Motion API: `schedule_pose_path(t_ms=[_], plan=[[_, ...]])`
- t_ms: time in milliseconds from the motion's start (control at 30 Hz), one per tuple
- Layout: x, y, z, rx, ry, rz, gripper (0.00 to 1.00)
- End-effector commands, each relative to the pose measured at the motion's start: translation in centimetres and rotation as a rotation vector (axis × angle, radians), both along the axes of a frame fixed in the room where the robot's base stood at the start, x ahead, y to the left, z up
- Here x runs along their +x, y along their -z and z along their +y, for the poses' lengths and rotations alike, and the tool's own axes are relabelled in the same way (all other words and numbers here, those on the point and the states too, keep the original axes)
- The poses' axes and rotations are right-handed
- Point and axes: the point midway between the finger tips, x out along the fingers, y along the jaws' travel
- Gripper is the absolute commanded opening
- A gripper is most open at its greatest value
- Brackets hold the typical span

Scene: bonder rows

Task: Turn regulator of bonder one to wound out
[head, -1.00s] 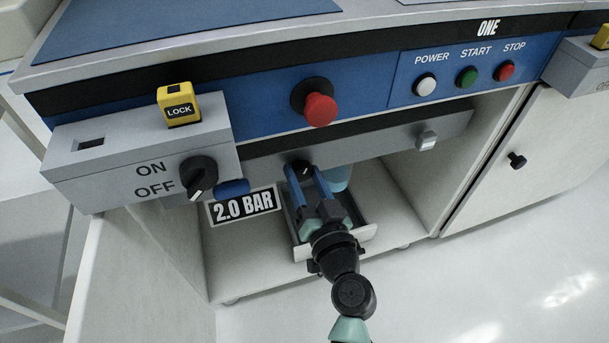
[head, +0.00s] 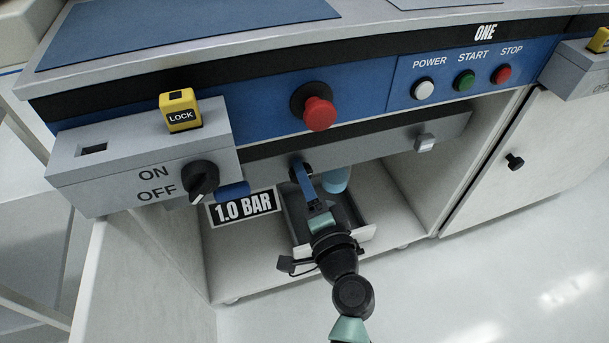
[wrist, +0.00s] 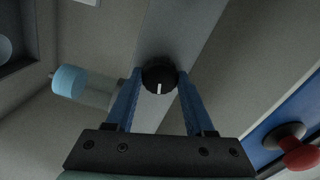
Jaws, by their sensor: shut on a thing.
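The regulator is a black round knob with a white mark, on the grey rail under the bench of bonder ONE. It shows in the wrist view (wrist: 159,78) between the two blue fingers of my gripper (wrist: 160,84). My gripper is shut on this knob. In the head view my gripper (head: 303,176) reaches up to the rail, with its fingers seen nearly edge-on, and mostly hides the knob. A plate beside it, the pressure display (head: 243,206), reads 1.0 BAR.
An ON/OFF switch (head: 200,180) and a yellow LOCK block (head: 181,110) are at the left. A red mushroom button (head: 319,113) is above the rail. A light-blue-ended cylinder (wrist: 70,80) hangs close by the gripper. An open tray (head: 362,235) lies below.

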Motion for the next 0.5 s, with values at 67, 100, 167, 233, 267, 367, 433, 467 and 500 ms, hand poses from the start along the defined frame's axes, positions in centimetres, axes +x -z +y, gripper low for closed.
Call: schedule_pose_path(t_ms=[67,100,167,233,267,367,433,467,500], plan=[[-0.06,0.01,-0.01,0.058,0.0,0.021,0.0],[-0.06,0.02,-0.01,0.086,0.0,0.03,0.0],[-0.07,0.05,-0.03,0.125,0.0,0.043,0.0],[-0.06,0.07,-0.04,0.163,0.0,0.056,0.0],[-0.06,0.08,-0.04,0.177,0.0,0.061,0.0],[-0.06,0.09,-0.06,0.22,0.001,0.074,0.0],[-0.06,0.1,-0.06,0.242,0.001,0.081,0.0],[-0.07,0.12,-0.06,0.25,0.001,0.083,0.0],[-0.07,0.12,-0.06,0.261,0.001,0.087,0.0]])
